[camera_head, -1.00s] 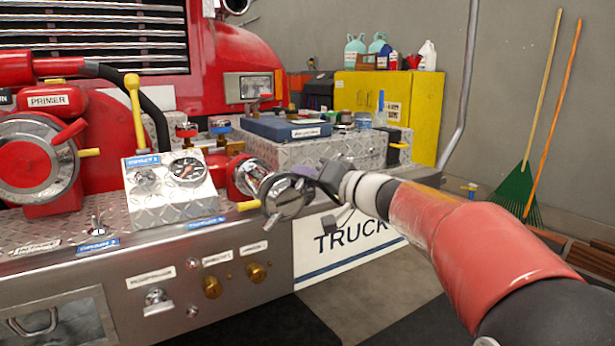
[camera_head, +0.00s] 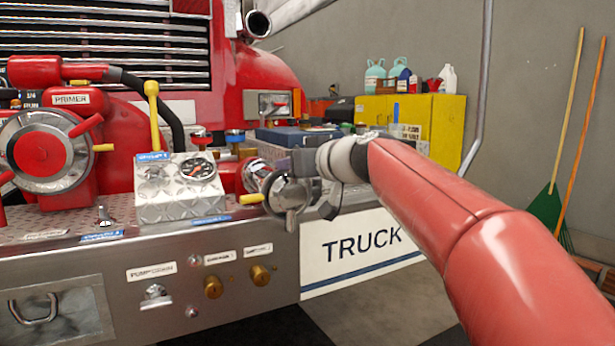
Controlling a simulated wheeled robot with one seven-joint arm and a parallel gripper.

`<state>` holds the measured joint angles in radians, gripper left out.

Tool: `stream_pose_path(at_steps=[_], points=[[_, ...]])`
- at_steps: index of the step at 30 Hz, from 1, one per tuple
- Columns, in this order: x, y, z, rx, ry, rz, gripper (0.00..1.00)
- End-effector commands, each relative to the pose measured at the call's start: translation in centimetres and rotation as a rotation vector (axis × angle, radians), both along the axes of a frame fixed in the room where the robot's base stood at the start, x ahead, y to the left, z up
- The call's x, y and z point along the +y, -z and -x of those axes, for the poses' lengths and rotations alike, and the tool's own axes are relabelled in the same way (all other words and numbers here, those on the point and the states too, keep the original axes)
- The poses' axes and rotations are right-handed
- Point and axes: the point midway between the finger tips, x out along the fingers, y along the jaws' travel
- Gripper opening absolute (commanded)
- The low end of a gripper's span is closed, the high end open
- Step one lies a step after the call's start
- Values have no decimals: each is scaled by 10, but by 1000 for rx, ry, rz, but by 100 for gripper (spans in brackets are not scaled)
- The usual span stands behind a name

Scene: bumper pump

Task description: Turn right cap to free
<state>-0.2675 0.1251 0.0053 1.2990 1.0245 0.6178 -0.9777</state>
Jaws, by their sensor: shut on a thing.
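The right cap (camera_head: 283,198) is a round silver cap on the red outlet at the right end of the pump panel. A yellow-tipped handle (camera_head: 250,198) sticks out to its left, and a silver lug (camera_head: 291,221) points down. My gripper (camera_head: 303,182) comes in from the right and is shut on the right cap. Its grey jaws and wrist cover the cap's right side, so the exact contact is hidden. The larger left cap (camera_head: 40,150), red in the middle with red and yellow handles, sits at the far left.
A gauge box (camera_head: 180,187) and a yellow-knobbed lever (camera_head: 152,110) stand left of the right cap. The steel bumper (camera_head: 200,262) runs below, with brass knobs. A yellow cabinet (camera_head: 445,125) stands behind my arm. Open floor lies at the lower right.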

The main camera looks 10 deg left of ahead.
Motion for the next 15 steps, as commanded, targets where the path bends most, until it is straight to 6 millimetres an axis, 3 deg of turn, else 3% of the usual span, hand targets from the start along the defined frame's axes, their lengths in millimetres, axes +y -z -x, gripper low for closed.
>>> stream_pose_path(at_steps=[15], points=[[26,8,18,-271,-3,405,0]])
